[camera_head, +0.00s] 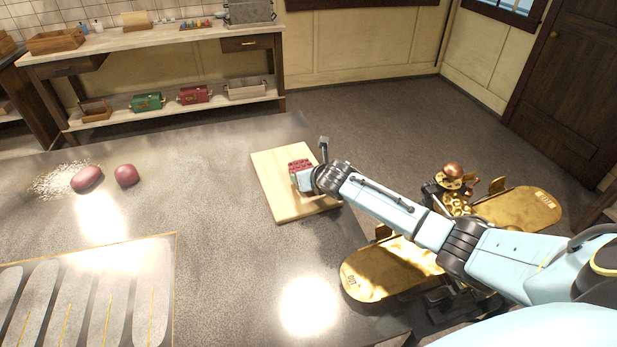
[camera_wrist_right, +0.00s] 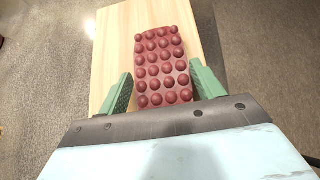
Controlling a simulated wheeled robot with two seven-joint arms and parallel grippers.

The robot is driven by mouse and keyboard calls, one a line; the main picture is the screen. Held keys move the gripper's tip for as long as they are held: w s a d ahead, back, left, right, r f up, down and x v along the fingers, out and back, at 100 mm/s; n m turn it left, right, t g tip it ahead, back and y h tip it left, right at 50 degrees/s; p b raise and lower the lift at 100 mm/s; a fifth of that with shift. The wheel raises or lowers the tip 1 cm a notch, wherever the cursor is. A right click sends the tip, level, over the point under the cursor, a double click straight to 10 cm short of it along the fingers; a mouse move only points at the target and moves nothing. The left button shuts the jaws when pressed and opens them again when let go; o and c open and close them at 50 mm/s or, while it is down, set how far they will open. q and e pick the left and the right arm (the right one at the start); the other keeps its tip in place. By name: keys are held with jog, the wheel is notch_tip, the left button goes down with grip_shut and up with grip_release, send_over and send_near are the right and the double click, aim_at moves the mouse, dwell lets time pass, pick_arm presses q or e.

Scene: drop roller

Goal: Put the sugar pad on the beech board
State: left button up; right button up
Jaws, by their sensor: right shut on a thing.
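The beech board (camera_head: 272,184) is a pale wooden slab lying on the grey table near its right edge. The sugar pad (camera_head: 300,165) is a dark red block with rows of round red knobs. It is over the far right part of the board, and I cannot tell whether it rests on it. In the right wrist view the pad (camera_wrist_right: 161,60) lies lengthwise between the green fingers of my right gripper (camera_wrist_right: 162,82), which is shut on its near end. The board (camera_wrist_right: 118,45) shows beneath and around it. My left gripper is not in view.
Two dark red lumps (camera_head: 126,175) lie on the table at left, one beside scattered white grains (camera_head: 55,181). A panel with long grooves (camera_head: 110,290) fills the front left. Golden trays (camera_head: 375,272) stand off the table's right edge. The table's middle is clear.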

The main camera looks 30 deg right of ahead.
jog(key=shift+f, duration=0.4)
jog(key=o, duration=1)
jog(key=shift+f, duration=0.1)
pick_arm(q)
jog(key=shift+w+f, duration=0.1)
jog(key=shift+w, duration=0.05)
pick_arm(e)
jog(key=o, duration=0.3)
jog(key=shift+s+r+p, duration=0.3)
jog(key=shift+r+p, duration=0.2)
jog(key=shift+p, duration=0.15)
jog(key=p+v, duration=0.5)
jog(key=p, duration=0.1)
jog(key=shift+s+r, duration=0.1)
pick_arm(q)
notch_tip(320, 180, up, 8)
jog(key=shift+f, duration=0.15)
pick_arm(e)
jog(key=shift+v, duration=2.9)
